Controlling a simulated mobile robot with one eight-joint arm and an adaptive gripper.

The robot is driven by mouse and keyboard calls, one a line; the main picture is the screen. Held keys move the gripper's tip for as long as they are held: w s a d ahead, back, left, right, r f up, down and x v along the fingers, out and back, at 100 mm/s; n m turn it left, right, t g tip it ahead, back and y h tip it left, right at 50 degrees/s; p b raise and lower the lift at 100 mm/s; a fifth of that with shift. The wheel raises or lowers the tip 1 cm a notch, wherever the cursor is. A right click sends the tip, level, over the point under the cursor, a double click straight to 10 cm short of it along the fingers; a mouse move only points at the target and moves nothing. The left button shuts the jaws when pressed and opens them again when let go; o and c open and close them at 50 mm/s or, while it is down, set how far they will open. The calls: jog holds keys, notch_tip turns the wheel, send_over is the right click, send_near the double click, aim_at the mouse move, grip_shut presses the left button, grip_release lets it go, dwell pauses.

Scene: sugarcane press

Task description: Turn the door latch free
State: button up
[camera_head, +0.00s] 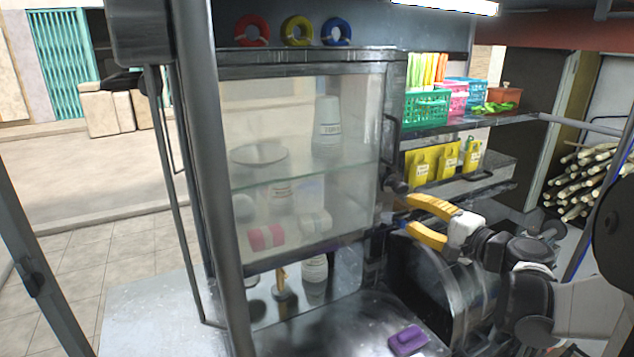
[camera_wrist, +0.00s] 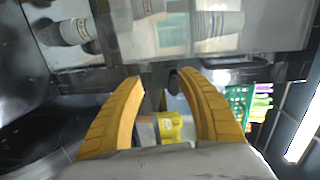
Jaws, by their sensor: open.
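The glass-fronted cabinet door (camera_head: 300,150) is closed, with a dark frame and a vertical handle (camera_head: 391,138) on its right side. A small dark latch (camera_head: 396,187) sits at the door's right edge below the handle. My gripper (camera_head: 411,212) has yellow fingers spread apart and empty, pointing left at the frame just below and right of the latch. In the wrist view the fingers (camera_wrist: 160,78) are open, and a dark rounded piece (camera_wrist: 173,82), which looks like the latch, shows between the tips beside the right finger. Whether they touch is unclear.
Yellow packets (camera_head: 435,163) hang beside the cabinet, under a shelf with a green basket (camera_head: 426,108). Below my gripper are a dark drum-like machine (camera_head: 440,285) and a purple item (camera_head: 407,340) on the metal counter. Cups and containers stand inside the cabinet.

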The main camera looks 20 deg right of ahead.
jog(key=m+t, duration=0.1)
send_near(404, 190)
jog(key=shift+h, duration=0.3)
jog(key=w, duration=0.3)
jog(key=w+a, duration=0.1)
jog(key=w, duration=0.3)
jog(key=w+a+b, duration=0.1)
jog(key=w, duration=0.2)
jog(key=shift+w+a+f, duration=0.1)
jog(key=shift+w, duration=0.25)
grip_shut()
